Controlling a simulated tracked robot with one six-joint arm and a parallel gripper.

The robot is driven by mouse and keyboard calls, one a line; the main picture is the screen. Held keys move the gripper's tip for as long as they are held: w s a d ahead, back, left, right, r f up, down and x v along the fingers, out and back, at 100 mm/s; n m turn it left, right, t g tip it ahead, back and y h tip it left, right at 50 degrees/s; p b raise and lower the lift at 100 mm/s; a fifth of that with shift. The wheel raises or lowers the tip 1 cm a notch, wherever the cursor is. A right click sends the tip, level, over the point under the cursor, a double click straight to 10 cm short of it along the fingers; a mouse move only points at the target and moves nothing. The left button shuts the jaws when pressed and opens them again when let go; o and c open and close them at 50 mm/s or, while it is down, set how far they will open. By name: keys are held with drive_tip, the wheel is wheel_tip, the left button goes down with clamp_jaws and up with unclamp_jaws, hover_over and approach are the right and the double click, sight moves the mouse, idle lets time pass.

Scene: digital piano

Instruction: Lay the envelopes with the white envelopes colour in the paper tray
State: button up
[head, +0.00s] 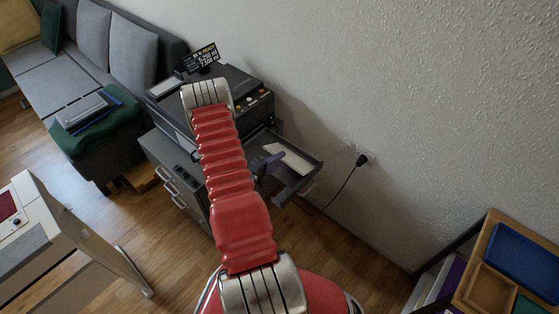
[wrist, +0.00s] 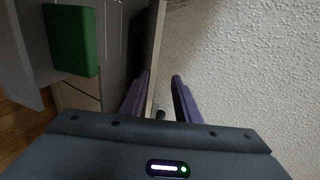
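The paper tray (head: 297,182) is a dark open tray sticking out from the right side of the black printer (head: 252,100). A flat white piece, which looks like the white envelopes (head: 292,160), shows inside the tray. Whether the fingers touch the tray or the white piece cannot be told.
A grey cabinet (head: 168,165) stands under the printer. A cable (head: 343,185) hangs from a wall socket at the right. A green block (wrist: 72,40) shows in the wrist view. A wooden organiser (head: 490,288) stands at lower right. Open floor (head: 345,270) lies between.

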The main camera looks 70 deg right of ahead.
drive_tip(key=shift+v, duration=1.85)
drive_tip(key=v, duration=1.3)
drive_tip(key=shift+a, duration=0.35)
drive_tip(key=shift+w+r, duration=0.1)
